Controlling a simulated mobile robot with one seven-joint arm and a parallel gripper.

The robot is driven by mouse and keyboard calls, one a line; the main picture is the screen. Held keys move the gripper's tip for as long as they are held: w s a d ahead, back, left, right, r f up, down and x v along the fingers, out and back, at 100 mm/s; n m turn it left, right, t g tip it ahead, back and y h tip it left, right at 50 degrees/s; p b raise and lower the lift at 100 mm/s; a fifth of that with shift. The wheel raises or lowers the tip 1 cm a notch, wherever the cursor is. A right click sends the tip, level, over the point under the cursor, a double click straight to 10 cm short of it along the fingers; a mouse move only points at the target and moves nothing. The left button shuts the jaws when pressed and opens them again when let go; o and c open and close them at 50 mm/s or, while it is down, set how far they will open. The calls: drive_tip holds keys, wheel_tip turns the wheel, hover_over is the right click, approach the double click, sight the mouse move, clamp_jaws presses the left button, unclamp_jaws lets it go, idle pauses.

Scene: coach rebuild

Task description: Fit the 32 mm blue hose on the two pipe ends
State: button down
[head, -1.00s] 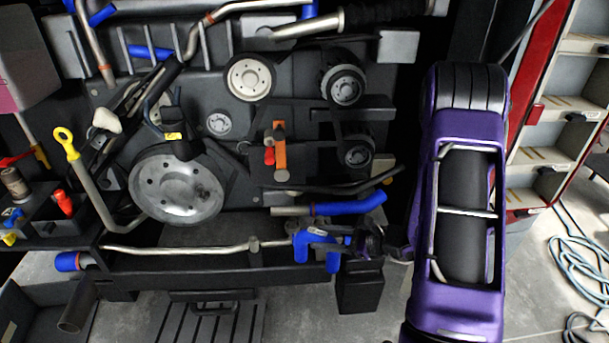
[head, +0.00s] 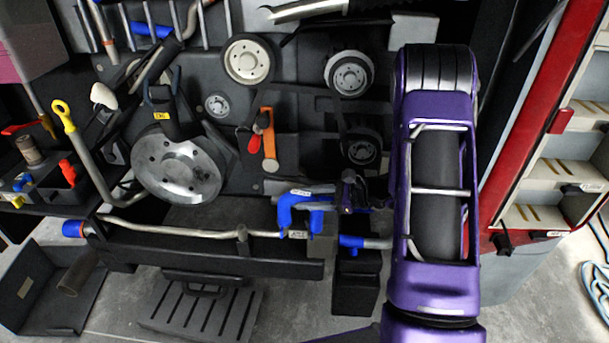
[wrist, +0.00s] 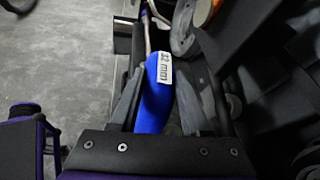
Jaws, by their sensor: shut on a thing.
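The blue hose (head: 300,197) is a bent piece with a white label, its two legs pointing down in the head view. My gripper (head: 347,195) is shut on it from the right. In the wrist view, the hose (wrist: 155,100) lies between my two fingers (wrist: 157,105), and its label reads "32 mm". A thin metal pipe (head: 170,229) runs along the black rail, and its right end lies close to the hose's legs. I cannot tell whether they touch. Right of it, a grey pipe (head: 378,243) carries a blue piece (head: 351,241).
A large metal disc (head: 180,168), pulleys (head: 247,61) and an orange-handled part (head: 268,145) sit behind the hose. A black block (head: 357,285) stands below. A red and grey shelf unit (head: 555,130) is at the right. Open floor (head: 300,305) lies in front.

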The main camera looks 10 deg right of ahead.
drive_tip(key=w+r+n+g+b, duration=0.2)
drive_tip(key=w+r, duration=0.1)
drive_tip(key=w, duration=0.5)
drive_tip(key=shift+s+d+f+b, duration=0.2)
drive_tip(key=shift+f+b, duration=0.6)
drive_tip(key=shift+f, duration=0.4)
drive_tip(key=shift+s+d+f+b, duration=0.1)
drive_tip(key=shift+d+f+b, duration=0.1)
drive_tip(key=shift+f+b, duration=0.8)
drive_tip(key=shift+f, duration=0.45)
drive_tip(key=shift+f, duration=0.3)
drive_tip(key=shift+f, duration=0.1)
drive_tip(key=shift+f+b, duration=0.5)
drive_tip(key=shift+f, duration=0.15)
drive_tip(key=shift+f, duration=0.1)
drive_tip(key=shift+f, duration=0.5)
